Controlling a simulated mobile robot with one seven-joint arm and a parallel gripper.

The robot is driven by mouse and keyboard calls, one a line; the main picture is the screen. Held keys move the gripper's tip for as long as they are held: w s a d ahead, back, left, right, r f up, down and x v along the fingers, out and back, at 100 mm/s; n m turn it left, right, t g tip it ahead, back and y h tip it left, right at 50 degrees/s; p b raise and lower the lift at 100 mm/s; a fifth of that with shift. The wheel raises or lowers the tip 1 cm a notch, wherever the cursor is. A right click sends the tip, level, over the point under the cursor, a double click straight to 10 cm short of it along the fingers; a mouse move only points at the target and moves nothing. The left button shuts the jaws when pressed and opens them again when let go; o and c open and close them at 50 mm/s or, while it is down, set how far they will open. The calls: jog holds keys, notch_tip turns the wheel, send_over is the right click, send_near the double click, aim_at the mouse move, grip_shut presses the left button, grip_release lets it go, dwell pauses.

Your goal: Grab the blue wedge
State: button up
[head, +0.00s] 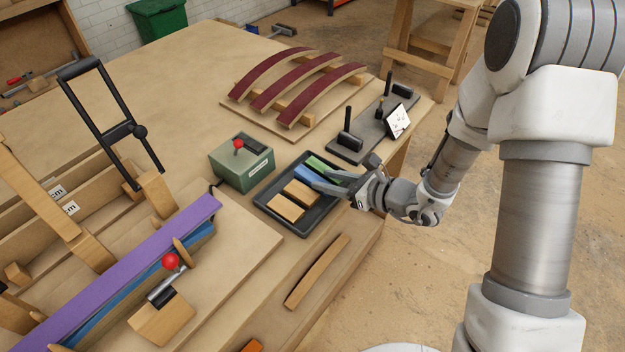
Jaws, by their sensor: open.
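The blue wedge (307,177) lies in a dark tray (271,213) near the table's right edge.
A green box with a red knob (242,165) stands just left of the tray. A grey board with black upright handles (372,130) is behind my gripper. Curved red strips (298,85) stand farther back. A curved wooden strip (317,271) lies in front. The table's back left is clear.

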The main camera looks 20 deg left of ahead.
aim_at(314, 178)
jog(key=shift+f+x, duration=0.15)
jog(key=shift+x, duration=0.9)
jog(key=shift+f+x, duration=0.15)
jog(key=shift+x, duration=0.9)
jog(key=shift+s+r, duration=0.1)
jog(key=shift+r, duration=0.05)
jog(key=c, duration=0.6)
grip_shut()
jog(key=shift+r, duration=0.15)
